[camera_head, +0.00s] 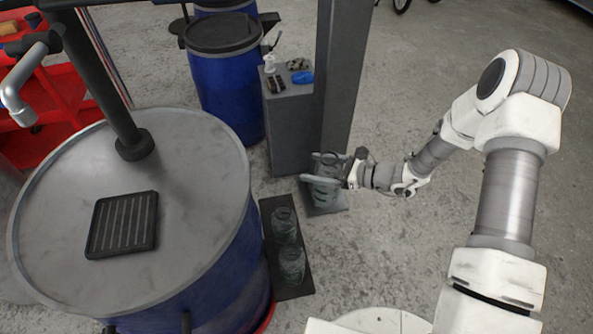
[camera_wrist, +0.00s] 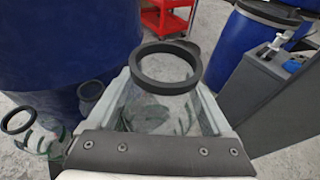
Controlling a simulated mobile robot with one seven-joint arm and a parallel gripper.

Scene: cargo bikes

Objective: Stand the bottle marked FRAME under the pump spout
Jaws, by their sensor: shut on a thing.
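My gripper (camera_head: 330,172) is shut on a clear glass bottle (camera_wrist: 160,108) with a black rim, beside the grey post. In the wrist view the jaws (camera_wrist: 165,95) clasp it from both sides, and its mouth faces the camera. Green marks show on its wall, but I cannot read them. Two more clear bottles, a far one (camera_head: 285,226) and a near one (camera_head: 291,263), stand on a dark mat (camera_head: 294,291); their marks are unreadable too. The pump spout (camera_head: 20,108) hangs at the upper left. A black grated tray (camera_head: 123,224) lies on the blue drum's grey lid (camera_head: 190,240).
The dark post (camera_head: 342,75) rises right behind my gripper. A grey cabinet (camera_head: 290,130) with small items on top stands beside it. Another blue drum (camera_head: 225,85) is behind. A red cart (camera_head: 40,145) is at the left. Open concrete floor lies to the right.

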